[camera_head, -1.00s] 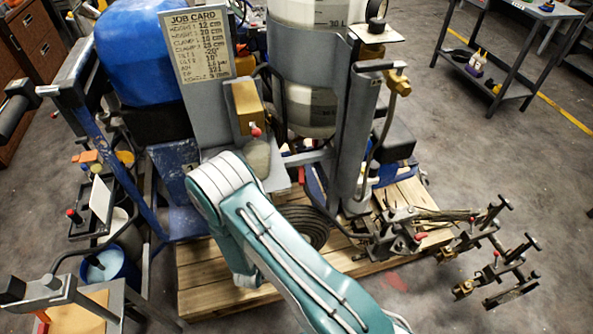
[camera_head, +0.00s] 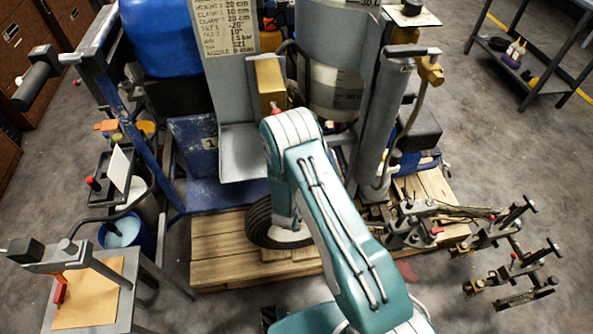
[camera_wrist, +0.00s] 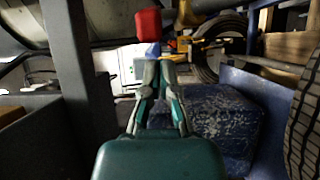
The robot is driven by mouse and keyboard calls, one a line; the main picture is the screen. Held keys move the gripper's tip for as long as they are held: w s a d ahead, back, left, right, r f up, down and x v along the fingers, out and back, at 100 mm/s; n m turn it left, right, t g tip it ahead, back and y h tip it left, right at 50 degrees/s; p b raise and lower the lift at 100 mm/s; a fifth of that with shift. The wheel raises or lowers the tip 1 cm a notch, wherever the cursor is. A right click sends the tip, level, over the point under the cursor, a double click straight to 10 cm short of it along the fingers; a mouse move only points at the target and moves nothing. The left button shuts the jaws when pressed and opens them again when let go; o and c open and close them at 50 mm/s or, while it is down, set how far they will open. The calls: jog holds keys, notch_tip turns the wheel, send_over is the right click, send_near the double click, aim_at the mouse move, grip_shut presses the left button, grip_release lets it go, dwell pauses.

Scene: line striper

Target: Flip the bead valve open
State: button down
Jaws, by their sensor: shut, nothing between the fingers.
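My gripper (camera_wrist: 158,68) shows in the wrist view, its two grey-green fingers closed together at the tips and holding nothing. A red block-like handle (camera_wrist: 148,23) is just above and beyond the fingertips; I cannot tell whether they touch, or whether it belongs to the bead valve. In the head view my arm crosses the middle and hides my gripper. A brass block (camera_head: 269,80) with a small red knob (camera_head: 276,108) is on the machine's grey panel. Red-handled fittings (camera_head: 437,230) are on the arms at right. No label marks the bead valve.
A side table (camera_head: 95,318) with a red clip is at lower left. A blue bucket (camera_head: 130,240) is behind it. A blue scuffed panel (camera_wrist: 215,110) is close by my gripper.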

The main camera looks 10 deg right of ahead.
jog(key=shift+s+d, duration=0.25)
jog(key=shift+d, duration=0.35)
jog(key=shift+s+d, duration=0.3)
jog(key=shift+d, duration=0.35)
jog(key=shift+s+d, duration=0.25)
jog(key=shift+d, duration=0.4)
jog(key=shift+a, duration=0.2)
